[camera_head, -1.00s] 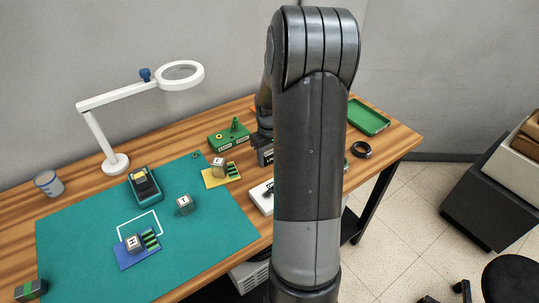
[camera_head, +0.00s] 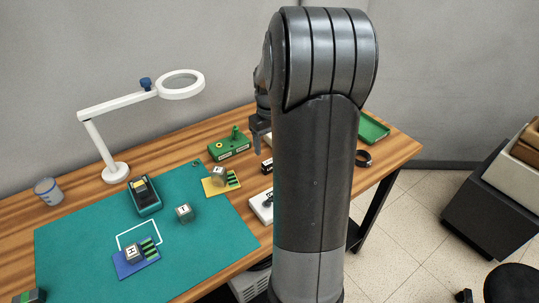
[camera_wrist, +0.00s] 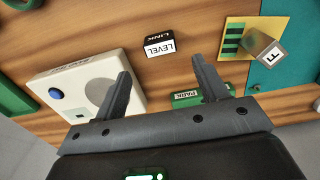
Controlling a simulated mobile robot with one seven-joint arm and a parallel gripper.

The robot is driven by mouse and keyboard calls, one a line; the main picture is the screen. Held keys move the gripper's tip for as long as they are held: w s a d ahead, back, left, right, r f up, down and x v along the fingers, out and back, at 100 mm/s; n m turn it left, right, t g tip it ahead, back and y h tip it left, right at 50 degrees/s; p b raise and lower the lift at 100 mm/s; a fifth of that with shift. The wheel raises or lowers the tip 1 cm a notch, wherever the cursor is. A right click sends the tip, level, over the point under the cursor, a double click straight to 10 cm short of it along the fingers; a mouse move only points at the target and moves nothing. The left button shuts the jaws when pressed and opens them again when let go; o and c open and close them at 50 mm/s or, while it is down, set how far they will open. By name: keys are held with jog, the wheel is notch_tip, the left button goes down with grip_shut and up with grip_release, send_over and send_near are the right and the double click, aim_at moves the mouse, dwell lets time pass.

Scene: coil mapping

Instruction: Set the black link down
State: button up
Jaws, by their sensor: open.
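The black link (camera_wrist: 159,43) is a small dark block with a white face reading LEVEL and the word LINK on its black side. It rests on the bare wooden table, and it also shows in the head view (camera_head: 267,165), just left of my arm. My gripper (camera_wrist: 164,82) is open and empty in the wrist view, with the link beyond its fingertips and apart from them. In the head view my gripper (camera_head: 260,136) hangs above the table, partly hidden by my arm.
A green fixture (camera_head: 229,145), labelled PARK in the wrist view, stands near the link. A yellow card (camera_head: 214,187) carries a grey block. A white box (camera_wrist: 55,82) with a blue button lies left in the wrist view. A teal mat (camera_head: 80,235) and white magnifier lamp (camera_head: 115,172) are farther left.

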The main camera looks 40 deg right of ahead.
jog(key=s+a+r+t+h, duration=0.1)
jog(key=s+a+r, duration=0.3)
jog(key=a+r, duration=0.3)
jog(key=s+a+r+t, duration=0.2)
jog(key=s+a+r, duration=0.2)
jog(key=a+r, duration=0.3)
jog(key=s+a+t+y, duration=0.1)
jog(key=s+a+t, duration=0.1)
jog(key=s+a, duration=0.8)
jog(key=shift+s+f+t, duration=0.3)
jog(key=shift+s+f, duration=0.05)
jog(key=shift+s, duration=0.65)
